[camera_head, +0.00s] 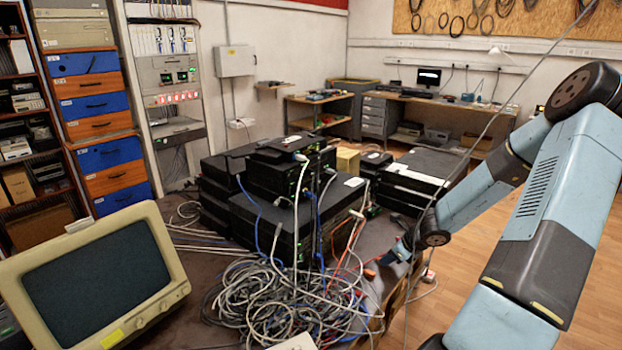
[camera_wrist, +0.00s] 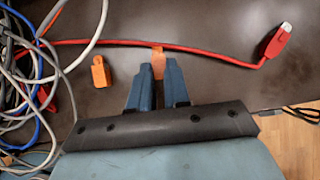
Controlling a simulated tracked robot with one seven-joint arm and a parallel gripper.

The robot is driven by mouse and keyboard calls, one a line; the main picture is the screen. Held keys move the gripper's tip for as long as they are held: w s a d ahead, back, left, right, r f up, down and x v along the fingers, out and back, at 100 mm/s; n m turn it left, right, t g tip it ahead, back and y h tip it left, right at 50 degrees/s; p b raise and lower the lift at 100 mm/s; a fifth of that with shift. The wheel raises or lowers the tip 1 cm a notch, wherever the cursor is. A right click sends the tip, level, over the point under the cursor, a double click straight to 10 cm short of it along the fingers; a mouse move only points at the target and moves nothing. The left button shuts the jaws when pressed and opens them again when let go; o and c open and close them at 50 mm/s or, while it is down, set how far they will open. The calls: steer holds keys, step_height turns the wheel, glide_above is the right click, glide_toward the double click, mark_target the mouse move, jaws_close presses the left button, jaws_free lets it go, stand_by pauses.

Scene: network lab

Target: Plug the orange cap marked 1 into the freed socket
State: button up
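In the wrist view, my gripper (camera_wrist: 158,72) has its two blue-grey fingers close together, with an orange cap (camera_wrist: 158,58) between the tips. The cap fills the narrow gap, so the fingers look shut on it. A second orange cap (camera_wrist: 100,73) lies on the dark table to the left, apart from the fingers. No number can be read on either cap. In the head view, my gripper (camera_head: 400,252) is low over the table's right side, right of the stacked black network devices (camera_head: 262,222). The freed socket cannot be made out.
A red cable (camera_wrist: 215,52) with a plug (camera_wrist: 279,40) crosses behind the fingertips. A large tangle of cables (camera_head: 285,300) covers the table's front and appears left in the wrist view. A beige monitor (camera_head: 95,275) stands at the left. Bare table lies right of the tangle.

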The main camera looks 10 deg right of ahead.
jaws_close()
steer(key=shift+r, duration=0.1)
steer(key=shift+r, duration=2.35)
jaws_free()
jaws_close()
